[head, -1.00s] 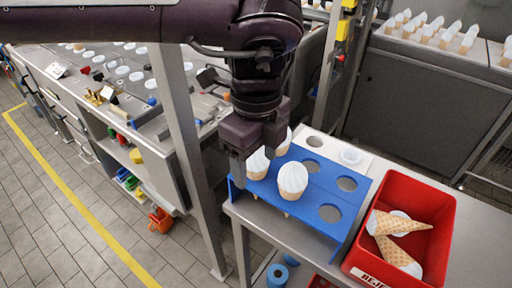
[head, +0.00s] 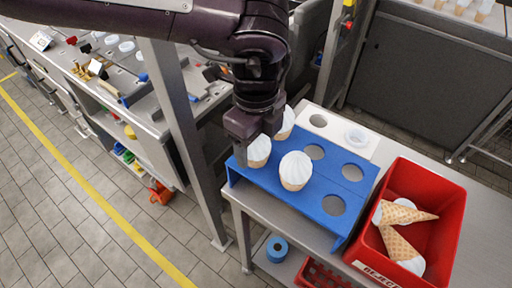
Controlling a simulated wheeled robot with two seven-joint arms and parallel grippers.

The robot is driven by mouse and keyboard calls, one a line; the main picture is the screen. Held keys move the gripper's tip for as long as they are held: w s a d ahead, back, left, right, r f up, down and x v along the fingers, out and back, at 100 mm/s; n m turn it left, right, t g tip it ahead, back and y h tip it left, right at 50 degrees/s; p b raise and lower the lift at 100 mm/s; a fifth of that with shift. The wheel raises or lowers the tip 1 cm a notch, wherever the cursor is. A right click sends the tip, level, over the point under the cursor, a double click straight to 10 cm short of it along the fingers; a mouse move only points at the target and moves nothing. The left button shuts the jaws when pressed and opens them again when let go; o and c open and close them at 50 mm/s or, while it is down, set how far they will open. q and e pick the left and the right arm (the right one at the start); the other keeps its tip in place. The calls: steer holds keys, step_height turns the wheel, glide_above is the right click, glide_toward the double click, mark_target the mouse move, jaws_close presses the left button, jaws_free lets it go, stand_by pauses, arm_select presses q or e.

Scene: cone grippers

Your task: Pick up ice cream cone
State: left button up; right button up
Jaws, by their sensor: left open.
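Several ice cream cones with white tops are in view. One cone (head: 295,170) stands upright in the blue rack (head: 318,189), near its middle. Another cone (head: 259,150) stands at the rack's left end, right beside my left gripper (head: 246,150). A third cone (head: 286,122) stands behind it, partly hidden by the gripper. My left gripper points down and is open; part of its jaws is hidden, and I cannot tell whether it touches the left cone. My right gripper is not in view.
A red bin (head: 447,226) at the right holds cones lying on their sides. Several rack holes are empty. A white plate with holes (head: 340,129) lies behind the rack. A grey post (head: 185,130) stands left of the table.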

arm_select(q)
steer(key=shift+f, duration=0.55)
steer(key=c, duration=0.4)
steer(key=shift+c, duration=0.2)
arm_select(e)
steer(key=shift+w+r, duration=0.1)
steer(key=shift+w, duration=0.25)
arm_select(q)
steer(key=shift+r, duration=0.1)
